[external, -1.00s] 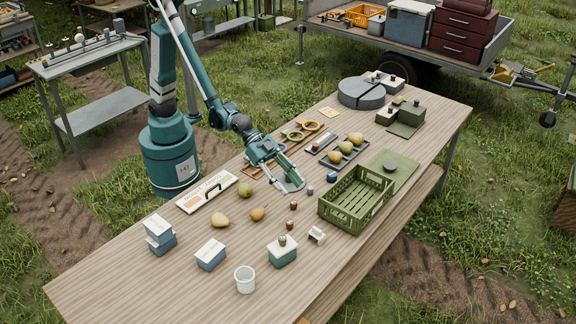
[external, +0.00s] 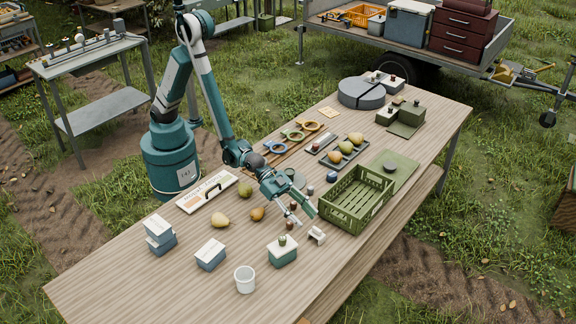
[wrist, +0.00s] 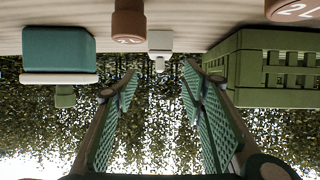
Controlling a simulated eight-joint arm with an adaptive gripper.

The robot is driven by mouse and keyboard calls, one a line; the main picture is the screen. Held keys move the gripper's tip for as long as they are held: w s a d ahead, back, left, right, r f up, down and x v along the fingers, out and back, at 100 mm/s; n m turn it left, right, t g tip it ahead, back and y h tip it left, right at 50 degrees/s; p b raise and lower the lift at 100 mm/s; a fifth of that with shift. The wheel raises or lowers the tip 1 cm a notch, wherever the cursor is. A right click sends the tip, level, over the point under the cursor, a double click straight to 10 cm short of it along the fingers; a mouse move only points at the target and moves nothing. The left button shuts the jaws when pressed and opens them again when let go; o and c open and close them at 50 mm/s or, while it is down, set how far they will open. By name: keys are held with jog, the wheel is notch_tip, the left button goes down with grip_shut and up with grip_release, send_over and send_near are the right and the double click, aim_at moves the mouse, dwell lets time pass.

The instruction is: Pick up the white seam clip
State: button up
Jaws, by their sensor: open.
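The white seam clip (external: 317,235) is a small white piece on the wooden table, between the green crate and the green-and-white box. In the wrist view the clip (wrist: 160,42) shows small and centred, seen past and between my two fingers. My gripper (external: 306,215) is open and empty, just above the table and close behind the clip on the arm's side. In the wrist view the open gripper (wrist: 160,76) shows its teal ribbed finger pads on both sides. The clip appears apart from the fingers.
The green slatted crate (external: 356,197) stands close to the right of my gripper. The green-and-white box (external: 282,252) with a knob is at the left of the clip. A brown cylinder (wrist: 128,20) stands close to the clip's left. A white cup (external: 245,280) is farther forward.

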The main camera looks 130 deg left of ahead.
aim_at(317, 229)
dwell(0.3)
jog(key=shift+x, duration=1.3)
jog(key=shift+b+x, duration=1)
jog(key=shift+x, duration=1.55)
jog(key=shift+r, duration=0.1)
jog(key=c, duration=0.9)
